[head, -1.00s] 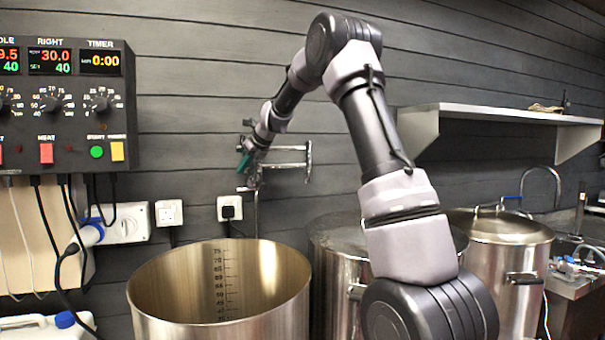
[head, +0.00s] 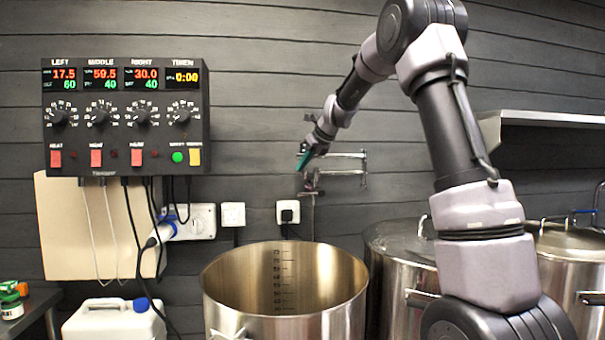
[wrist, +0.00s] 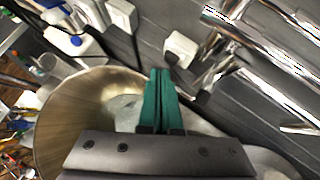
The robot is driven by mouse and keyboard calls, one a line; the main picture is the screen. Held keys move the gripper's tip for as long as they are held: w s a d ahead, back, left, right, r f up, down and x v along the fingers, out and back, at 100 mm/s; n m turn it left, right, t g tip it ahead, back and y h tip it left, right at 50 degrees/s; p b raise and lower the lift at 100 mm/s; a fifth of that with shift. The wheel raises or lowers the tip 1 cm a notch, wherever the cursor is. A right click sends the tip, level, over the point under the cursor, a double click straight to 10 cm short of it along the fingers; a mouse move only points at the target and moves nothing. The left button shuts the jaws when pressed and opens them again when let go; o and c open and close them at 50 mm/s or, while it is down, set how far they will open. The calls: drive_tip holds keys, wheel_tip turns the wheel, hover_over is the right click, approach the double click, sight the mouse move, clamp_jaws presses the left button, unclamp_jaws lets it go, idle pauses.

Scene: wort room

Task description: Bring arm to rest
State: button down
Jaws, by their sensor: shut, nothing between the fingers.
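My gripper (head: 305,160) has green fingers and is held high in front of the dark plank wall, close to the metal pipe bracket (head: 345,172). In the wrist view its two green fingers (wrist: 160,98) lie side by side, shut, with nothing between them. My arm is raised and bent, its upper joint near the top of the head view. Below the gripper is an open steel pot (head: 285,275) with level marks inside. It also shows in the wrist view (wrist: 75,120).
A control box (head: 125,118) with dials and displays hangs at left. Lidded steel pots (head: 400,250) stand at right, behind my arm. A shelf (head: 550,118) juts from the wall at right. A white jug (head: 113,318) and sockets (head: 232,215) are at left.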

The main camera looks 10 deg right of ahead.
drive_tip(key=s+d+r+n, duration=0.1)
drive_tip(key=s+r+n, duration=0.25)
drive_tip(key=s, duration=0.45)
drive_tip(key=s+d+r+n, duration=0.15)
drive_tip(key=s+n, duration=0.25)
drive_tip(key=s, duration=0.4)
drive_tip(key=s+d+f+n+h, duration=0.1)
drive_tip(key=s+f+n, duration=0.3)
drive_tip(key=s+n, duration=0.5)
drive_tip(key=s+d+f+n+h, duration=0.1)
drive_tip(key=s+f+n, duration=0.3)
drive_tip(key=s+n, duration=0.5)
drive_tip(key=s+d, duration=0.1)
drive_tip(key=s, duration=0.7)
drive_tip(key=shift+s+d+g, duration=0.3)
drive_tip(key=shift+s+d, duration=0.1)
